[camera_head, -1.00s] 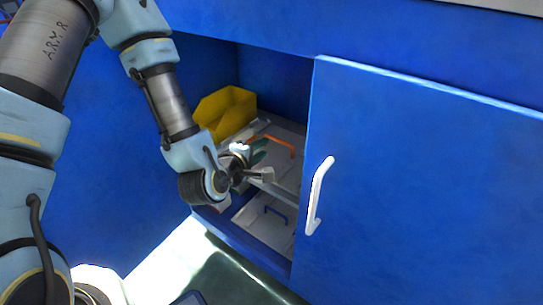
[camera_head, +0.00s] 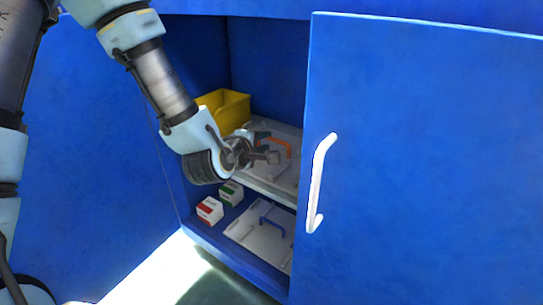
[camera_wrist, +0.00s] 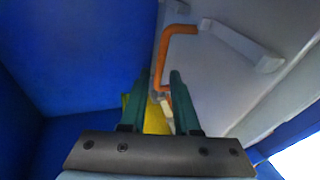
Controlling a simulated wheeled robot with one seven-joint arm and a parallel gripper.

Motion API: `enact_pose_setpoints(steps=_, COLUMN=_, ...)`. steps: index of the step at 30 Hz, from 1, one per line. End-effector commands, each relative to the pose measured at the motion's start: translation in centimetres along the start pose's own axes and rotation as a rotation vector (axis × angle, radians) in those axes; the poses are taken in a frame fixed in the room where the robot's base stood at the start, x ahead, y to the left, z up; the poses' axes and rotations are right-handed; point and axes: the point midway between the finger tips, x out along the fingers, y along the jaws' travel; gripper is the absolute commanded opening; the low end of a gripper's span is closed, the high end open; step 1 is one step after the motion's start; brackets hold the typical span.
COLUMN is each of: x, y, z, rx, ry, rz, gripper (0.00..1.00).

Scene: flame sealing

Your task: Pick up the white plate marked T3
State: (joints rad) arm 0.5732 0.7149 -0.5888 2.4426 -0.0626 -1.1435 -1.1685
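A white plate with an orange handle (camera_head: 278,146) lies on the cabinet's upper shelf; its white surface (camera_wrist: 218,88) fills the right of the wrist view. A second white plate (camera_head: 262,241) with a blue handle (camera_head: 275,214) lies on the lower level. No T3 mark is readable on either. My gripper (camera_head: 273,157) is at the upper shelf, near the orange handle. In the wrist view its green fingers (camera_wrist: 160,78) are apart, with the near end of the orange handle (camera_wrist: 161,50) in line with the gap. I cannot tell whether the handle is between them.
A yellow bin (camera_head: 225,108) stands at the back left of the upper shelf. A red-and-white box (camera_head: 209,210) and a green-and-white box (camera_head: 231,193) stand below. The blue door (camera_head: 430,160) with its white handle (camera_head: 319,185) bounds the opening on the right.

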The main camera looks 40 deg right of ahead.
Motion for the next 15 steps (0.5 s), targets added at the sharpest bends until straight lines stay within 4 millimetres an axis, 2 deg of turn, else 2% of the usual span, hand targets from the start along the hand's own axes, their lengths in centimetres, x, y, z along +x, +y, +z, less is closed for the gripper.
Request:
enact_pose_setpoints(steps=9, x=4.3, y=-0.2, z=0.1, rx=0.001, ry=0.001, rz=0.002, gripper=0.3)
enact_pose_setpoints(steps=15, x=5.2, y=-0.1, z=0.1, rx=0.001, ry=0.001, rz=0.001, gripper=0.3)
